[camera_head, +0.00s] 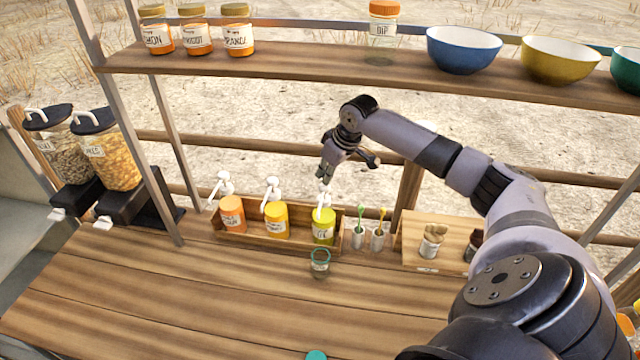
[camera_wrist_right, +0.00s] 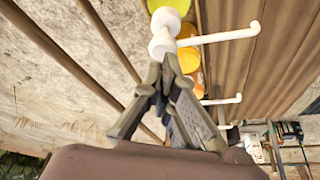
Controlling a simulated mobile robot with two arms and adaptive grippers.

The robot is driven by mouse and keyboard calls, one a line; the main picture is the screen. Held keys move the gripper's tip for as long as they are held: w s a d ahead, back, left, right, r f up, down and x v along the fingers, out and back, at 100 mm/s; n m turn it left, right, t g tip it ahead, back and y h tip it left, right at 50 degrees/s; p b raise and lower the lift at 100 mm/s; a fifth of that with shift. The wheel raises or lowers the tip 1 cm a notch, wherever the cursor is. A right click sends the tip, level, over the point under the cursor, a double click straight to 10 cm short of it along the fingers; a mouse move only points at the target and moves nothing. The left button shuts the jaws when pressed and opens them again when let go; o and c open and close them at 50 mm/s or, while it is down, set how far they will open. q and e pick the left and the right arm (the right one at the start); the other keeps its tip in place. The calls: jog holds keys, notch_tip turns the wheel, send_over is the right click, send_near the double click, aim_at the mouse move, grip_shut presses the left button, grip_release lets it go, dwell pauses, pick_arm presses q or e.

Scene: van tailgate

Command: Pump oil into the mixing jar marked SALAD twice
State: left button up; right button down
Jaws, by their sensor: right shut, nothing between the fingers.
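The yellow-green pump bottle (camera_head: 323,229), its label hard to read, stands at the right end of a wooden rack. Its white pump head (camera_head: 325,198) shows large in the right wrist view (camera_wrist_right: 163,35). My right gripper (camera_head: 325,177) is shut and empty, fingers pointing down just above this pump head; the wrist view shows its closed tips (camera_wrist_right: 164,72) at the head, and I cannot tell if they touch. A small open glass jar (camera_head: 319,264) with a green rim stands on the counter in front of the bottle; its label is unreadable. My left gripper is not in view.
An orange and a yellow-orange pump bottle (camera_head: 276,220) share the rack (camera_head: 253,241). Small cups with spoons (camera_head: 358,236) and a wooden box (camera_head: 415,257) stand to the right. The front counter is mostly clear.

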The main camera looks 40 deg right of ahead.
aim_at(324, 186)
jog(key=shift+f, duration=0.25)
jog(key=shift+s+f+b, duration=0.1)
jog(key=shift+f+b, duration=0.25)
jog(key=shift+f, duration=1)
jog(key=shift+a, duration=0.1)
jog(key=shift+r, duration=0.1)
jog(key=shift+r+p, duration=0.75)
jog(key=shift+r, duration=0.5)
jog(key=shift+f, duration=0.1)
